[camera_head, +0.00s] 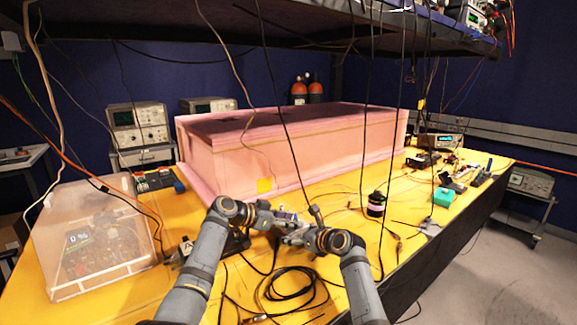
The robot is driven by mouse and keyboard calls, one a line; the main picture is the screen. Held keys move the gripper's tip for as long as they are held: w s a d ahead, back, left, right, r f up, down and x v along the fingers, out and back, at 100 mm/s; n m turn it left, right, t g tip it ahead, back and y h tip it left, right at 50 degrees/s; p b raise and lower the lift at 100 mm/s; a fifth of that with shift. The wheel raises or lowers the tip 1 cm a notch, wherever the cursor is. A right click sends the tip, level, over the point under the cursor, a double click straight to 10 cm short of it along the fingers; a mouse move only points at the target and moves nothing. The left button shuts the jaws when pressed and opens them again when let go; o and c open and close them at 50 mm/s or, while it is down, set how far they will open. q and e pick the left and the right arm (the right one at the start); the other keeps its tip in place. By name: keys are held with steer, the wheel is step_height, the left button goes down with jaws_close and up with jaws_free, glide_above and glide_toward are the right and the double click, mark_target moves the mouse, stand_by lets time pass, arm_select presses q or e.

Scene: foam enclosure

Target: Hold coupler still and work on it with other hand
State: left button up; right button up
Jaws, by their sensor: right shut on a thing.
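My two grippers meet over the yellow bench in front of the pink foam box. My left gripper (272,219) reaches in from the left and points right. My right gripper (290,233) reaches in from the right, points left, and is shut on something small. A small greyish piece, apparently the coupler (287,216), shows between the two grippers. It is mostly hidden by the fingers and too small to make out. I cannot tell whether the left fingers touch it or how far they are open.
The pink foam box (225,158) fills the back of the yellow bench (345,222). A clear case (95,240) stands at left. A coiled black cable (290,285) lies in front. A dark jar (376,204) and teal block (443,197) stand at right. Cables hang overhead.

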stand_by(0.4)
arm_select(q)
steer(key=shift+s+d+n+t+y, duration=0.1)
steer(key=shift+n+t+y, duration=0.5)
steer(key=shift+n+t, duration=0.3)
steer(key=shift+d, duration=0.1)
steer(key=shift+s+n+t+y, duration=0.15)
steer(key=shift+n+t+y, duration=0.55)
steer(key=shift+n, duration=0.2)
jaws_close()
steer(key=shift+m+g+h, duration=0.7)
steer(key=shift+m, duration=0.2)
